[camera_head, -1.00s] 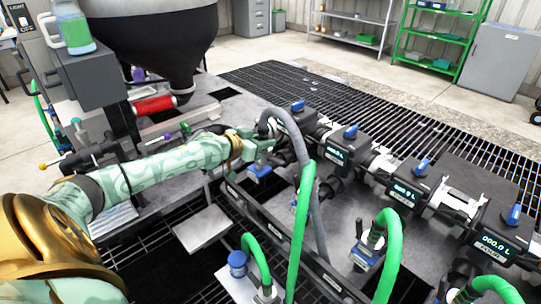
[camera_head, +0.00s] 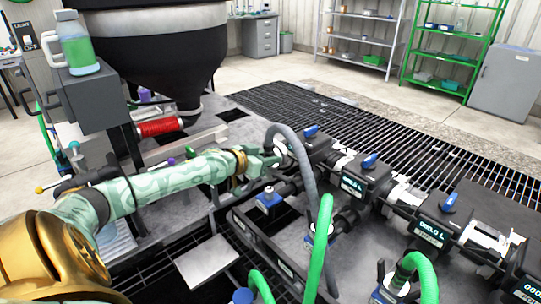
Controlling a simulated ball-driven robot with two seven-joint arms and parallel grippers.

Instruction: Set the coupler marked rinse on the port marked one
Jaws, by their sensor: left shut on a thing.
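My left gripper (camera_head: 277,157) is shut on a coupler (camera_head: 281,147) at the end of a grey hose (camera_head: 307,185). I cannot tell whether the coupler touches a port. The manifold's row of ports and meters (camera_head: 354,185) runs to the lower right; I cannot make out which port is marked one. My right gripper is not in view.
A blue-capped fitting (camera_head: 268,198) sits just below my left gripper. Green hoses (camera_head: 320,245) rise in front of the manifold. A black hopper (camera_head: 160,65) and a red cylinder (camera_head: 160,127) stand at left. Open floor grating (camera_head: 330,115) lies behind.

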